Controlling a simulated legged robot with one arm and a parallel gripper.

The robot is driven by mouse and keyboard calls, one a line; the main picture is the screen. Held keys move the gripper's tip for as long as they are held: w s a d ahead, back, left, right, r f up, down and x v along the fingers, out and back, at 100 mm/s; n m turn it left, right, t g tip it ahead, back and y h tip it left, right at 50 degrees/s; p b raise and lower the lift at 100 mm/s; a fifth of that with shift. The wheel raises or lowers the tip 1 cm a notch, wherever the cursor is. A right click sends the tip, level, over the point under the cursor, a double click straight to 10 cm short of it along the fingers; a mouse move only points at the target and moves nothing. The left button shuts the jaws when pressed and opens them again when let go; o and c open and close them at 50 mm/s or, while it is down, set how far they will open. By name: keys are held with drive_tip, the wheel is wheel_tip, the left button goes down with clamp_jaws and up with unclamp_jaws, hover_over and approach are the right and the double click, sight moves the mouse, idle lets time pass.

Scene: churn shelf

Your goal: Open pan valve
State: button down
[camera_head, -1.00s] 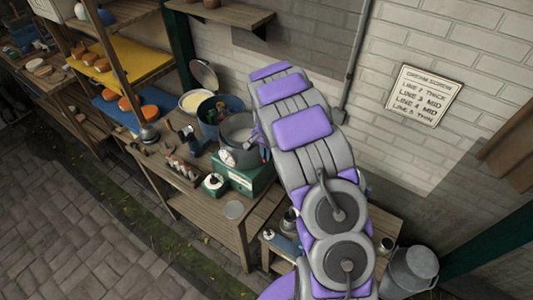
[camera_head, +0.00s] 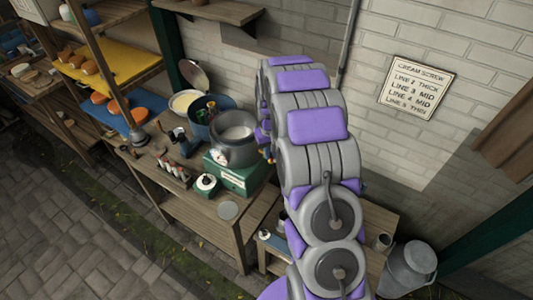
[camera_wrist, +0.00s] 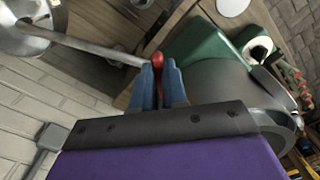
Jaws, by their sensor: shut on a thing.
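In the wrist view, my gripper (camera_wrist: 162,85) has blue fingers closed around a red knob (camera_wrist: 158,60). A grey metal rod (camera_wrist: 85,45) runs from near the knob to a shiny round metal part (camera_wrist: 30,28) at the upper left. A grey round pan (camera_wrist: 240,88) is to the right, beside a green base (camera_wrist: 200,50). In the head view, the pan (camera_head: 234,150) stands on the green base (camera_head: 236,176), with pale contents. My purple and grey arm rises to its right and hides the knob and most of my gripper.
A blue tub (camera_head: 207,112), a yellow-filled bowl (camera_head: 185,102) and small bottles (camera_head: 173,170) crowd the wooden bench (camera_head: 205,212). A metal churn (camera_head: 408,266) stands at the lower right. A sign (camera_head: 418,86) hangs on the brick wall. Paving is clear at lower left.

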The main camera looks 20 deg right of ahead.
drive_tip(key=shift+w+d+r+n, duration=0.15)
drive_tip(key=shift+d+n, duration=0.35)
drive_tip(key=shift+n, duration=0.8)
drive_tip(key=shift+w+d+f+n, duration=0.15)
drive_tip(key=shift+d+n, duration=0.35)
drive_tip(key=shift+n, duration=0.8)
drive_tip(key=shift+w+d+r+n, duration=0.2)
drive_tip(key=shift+d+n, duration=0.3)
drive_tip(key=shift+n, duration=0.8)
drive_tip(key=c, duration=1.2)
unclamp_jaws()
drive_tip(key=shift+f, duration=0.15)
drive_tip(key=shift+o, duration=0.2)
wheel_tip(320, 180, up, 17)
drive_tip(key=shift+b, duration=0.4)
